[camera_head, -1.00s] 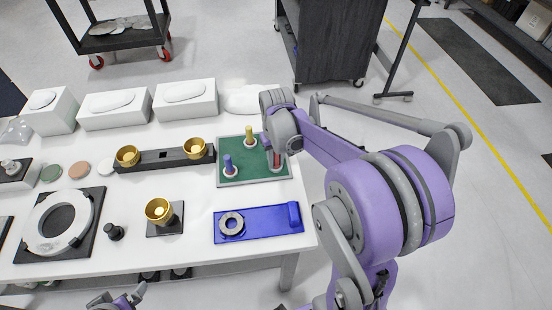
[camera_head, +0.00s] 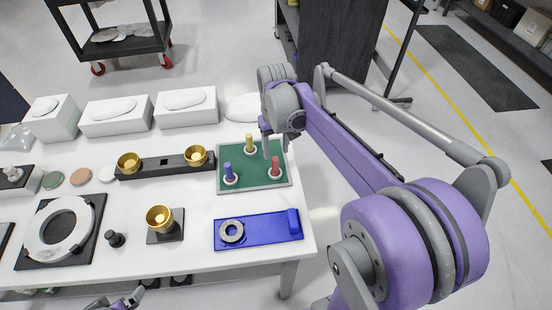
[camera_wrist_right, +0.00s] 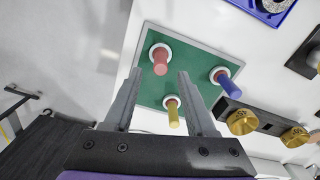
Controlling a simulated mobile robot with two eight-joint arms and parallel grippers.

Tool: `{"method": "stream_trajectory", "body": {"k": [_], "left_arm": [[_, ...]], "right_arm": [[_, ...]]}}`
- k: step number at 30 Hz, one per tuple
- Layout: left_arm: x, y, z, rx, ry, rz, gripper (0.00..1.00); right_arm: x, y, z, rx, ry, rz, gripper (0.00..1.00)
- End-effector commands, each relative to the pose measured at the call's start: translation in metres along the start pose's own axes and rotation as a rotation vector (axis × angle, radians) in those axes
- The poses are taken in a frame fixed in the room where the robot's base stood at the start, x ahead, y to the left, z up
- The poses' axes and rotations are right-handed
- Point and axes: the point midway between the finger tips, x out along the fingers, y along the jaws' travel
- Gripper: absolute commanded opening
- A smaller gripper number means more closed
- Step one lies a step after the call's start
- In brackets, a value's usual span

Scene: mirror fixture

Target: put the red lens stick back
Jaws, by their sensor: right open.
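The red lens stick (camera_head: 275,165) stands upright in a white ring on the green tray (camera_head: 256,182). It also shows in the right wrist view (camera_wrist_right: 160,62). The blue stick (camera_head: 229,171) and the yellow stick (camera_head: 249,142) stand in their own white rings on the same tray. My right gripper (camera_head: 274,146) is open and empty above the tray's right side. In the right wrist view its fingers (camera_wrist_right: 158,85) are apart, with the red stick beyond them and not held. My left gripper (camera_head: 122,303) is partly in view at the bottom edge, too small to read.
A black bar with gold cups (camera_head: 162,170) lies left of the tray. A blue plate with a grey ring (camera_head: 262,228) lies in front of it. A gold cup on a black stand (camera_head: 160,218) and a white ring fixture (camera_head: 60,228) stand further left. White boxes (camera_head: 187,112) line the back.

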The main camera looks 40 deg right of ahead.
Motion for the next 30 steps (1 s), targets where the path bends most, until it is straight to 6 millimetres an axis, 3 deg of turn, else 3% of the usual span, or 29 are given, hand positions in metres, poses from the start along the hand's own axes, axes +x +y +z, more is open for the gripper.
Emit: {"method": "stream_trajectory", "body": {"k": [6,12,21,30], "left_arm": [[-0.001,0.000,-0.002,0.000,0.003,0.000,1.00],[-0.002,0.000,-0.002,0.000,0.003,0.000,1.00],[-0.001,0.000,-0.002,0.000,0.002,0.000,1.00],[-0.001,0.000,-0.002,0.000,0.003,0.000,1.00]], "right_arm": [[-0.029,0.000,0.000,0.000,0.000,0.000,0.56],[-0.031,-0.016,0.014,-0.026,0.046,0.004,0.56],[-0.002,-0.076,0.081,-0.136,0.282,-0.005,0.56],[0.036,-0.110,0.133,-0.221,0.482,-0.049,0.56]]}}
